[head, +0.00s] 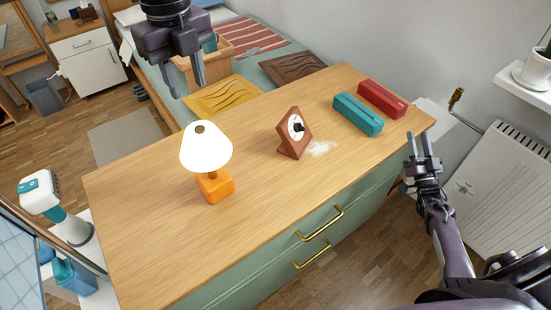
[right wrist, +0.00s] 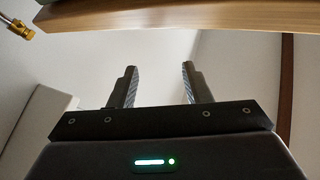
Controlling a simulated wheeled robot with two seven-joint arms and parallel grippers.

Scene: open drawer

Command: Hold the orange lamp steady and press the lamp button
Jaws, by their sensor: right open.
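The orange lamp stands upright on the wooden dresser top, with an orange block base (head: 216,188) and a white cone shade (head: 206,150). I cannot make out its button. My left gripper (head: 186,92) hangs in the air at the top of the head view, above and beyond the lamp, fingers down, open and empty. My right gripper (head: 418,143) is open and empty beyond the dresser's right end, away from the lamp. Its spread fingers also show in the right wrist view (right wrist: 159,85), with a wooden edge (right wrist: 180,17) above them and nothing between them.
A teal box (head: 358,114) and a red box (head: 381,99) lie near the right end. Gold handles (head: 321,224) project from the front. The dresser top around the lamp is clear.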

